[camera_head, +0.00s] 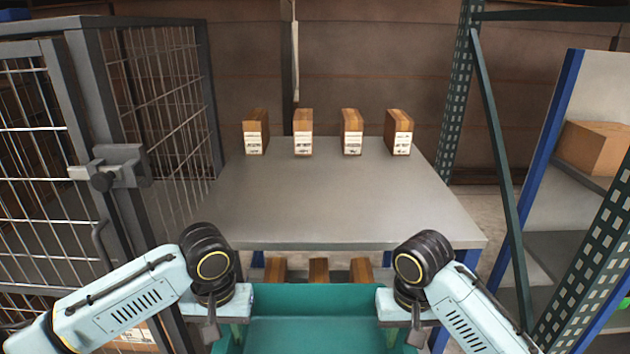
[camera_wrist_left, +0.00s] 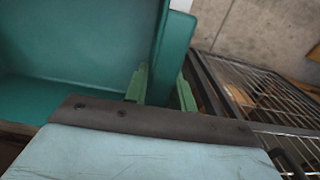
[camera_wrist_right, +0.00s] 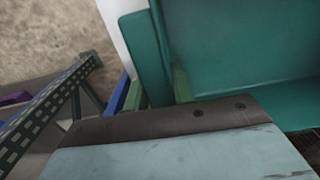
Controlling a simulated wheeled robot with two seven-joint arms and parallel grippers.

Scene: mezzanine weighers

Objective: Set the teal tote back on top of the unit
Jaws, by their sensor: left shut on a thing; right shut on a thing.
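The teal tote (camera_head: 314,300) is at the bottom centre of the head view, in front of and lower than the unit's grey top (camera_head: 330,205). Its inside looks empty where it shows; its near part is cut off by the frame. My left gripper (camera_head: 230,328) is shut on the tote's left wall, which stands between the green fingers in the left wrist view (camera_wrist_left: 162,88). My right gripper (camera_head: 399,328) is shut on the opposite wall, seen between the fingers in the right wrist view (camera_wrist_right: 157,88). The tote looks about level.
Several brown boxes with white labels (camera_head: 352,132) stand in a row along the back of the top; its front is bare. More brown boxes (camera_head: 318,270) show below the top's front edge. A mesh cage (camera_head: 160,100) is at left, a rack with a carton (camera_head: 592,147) at right.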

